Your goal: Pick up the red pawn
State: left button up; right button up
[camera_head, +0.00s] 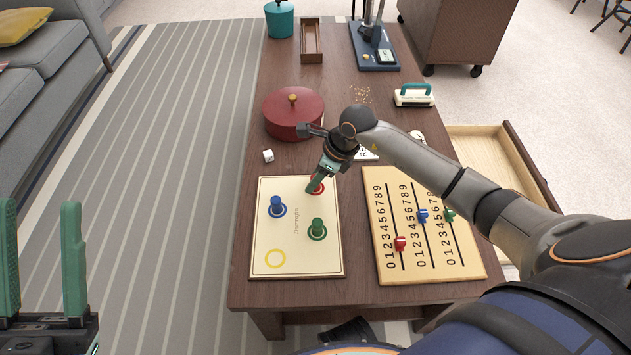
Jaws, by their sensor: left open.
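A cream game board (262,225) lies on the wooden table with a blue pawn (277,206) and a green pawn (317,228) on their rings. A yellow ring (275,258) on it is bare. The red ring (322,188) shows at the board's top right, partly covered by my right gripper (315,186). I cannot make out a red pawn there; the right gripper's fingers hide that spot, and whether they hold anything is unclear. My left gripper (38,186) is open and empty over the striped rug, left of the table.
A number board (435,270) with red, blue and green sliders lies to the right. A red lidded pot (291,117) and a white die (268,155) are behind the game board. An open drawer (490,160) juts out on the right.

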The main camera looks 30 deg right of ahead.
grip_shut()
jog(key=shift+r, duration=0.1)
dwell(0.3)
